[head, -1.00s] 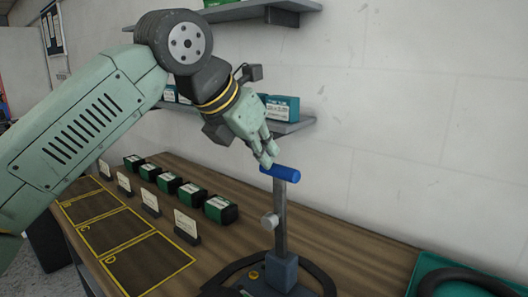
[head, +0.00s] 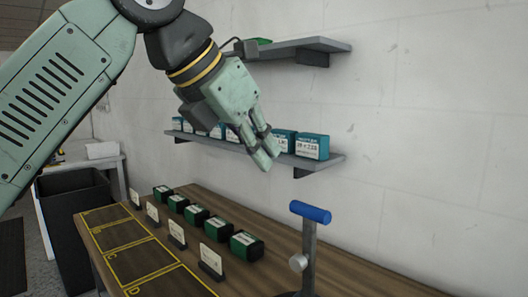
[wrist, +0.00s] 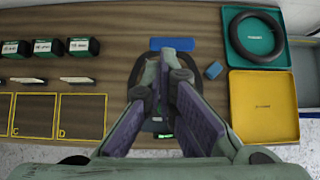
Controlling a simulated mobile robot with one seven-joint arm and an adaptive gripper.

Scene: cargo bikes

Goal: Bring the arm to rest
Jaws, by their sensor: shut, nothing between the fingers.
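My gripper (head: 268,158) is shut and empty in the head view, held in the air in front of the lower wall shelf. It is above and to the left of the blue-handled stand (head: 310,214) on the bench. In the wrist view my gripper (wrist: 167,65) points down at the bench, its fingertips together. The blue handle (wrist: 172,44) shows just beyond the fingertips there, and my fingers hide part of the dark stand base. My gripper touches nothing that I can see.
Several green boxes (head: 194,214) and cards stand beside yellow-outlined squares (head: 126,247) on the wooden bench. Boxes sit on the lower shelf (head: 240,151). A black bin (head: 75,222) stands left. A teal tray with a black ring (wrist: 232,40) and a yellow tray (wrist: 263,125) lie right.

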